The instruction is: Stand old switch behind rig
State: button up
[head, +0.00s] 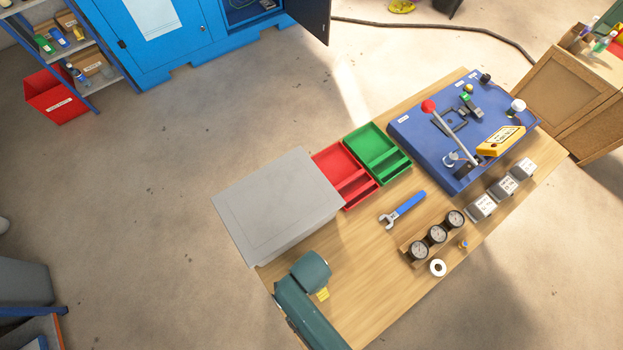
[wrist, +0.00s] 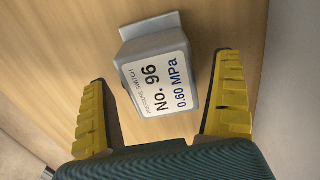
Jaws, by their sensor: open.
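A grey pressure switch (wrist: 150,75) with a white label reading "No. 96, 0.60 MPa" lies on the wood between my finger pads in the wrist view. My gripper (wrist: 163,72) is open around it, with a visible gap on each side. In the head view only a yellow bit of my gripper (head: 322,294) shows by the near left end of the bench; that switch is hidden there. The blue rig (head: 415,135) with a red-knobbed lever and a yellow labelled piece stands at the bench's far right. Three grey switches with white labels (head: 502,187) stand in front of it.
A large grey box (head: 280,200) is beside my arm. Red (head: 335,160) and green trays (head: 370,145), a blue-handled wrench (head: 405,207), three gauges on a block (head: 437,235) and a white roll (head: 438,268) are on the bench (head: 375,290). Wood between gauges and arm is clear.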

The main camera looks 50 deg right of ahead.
notch_tip(320, 180, down, 3)
jog(key=shift+r, duration=0.2)
jog(key=c, duration=1.3)
jog(key=shift+r, duration=0.1)
jog(key=shift+c, duration=0.2)
jog(key=shift+r, duration=0.1)
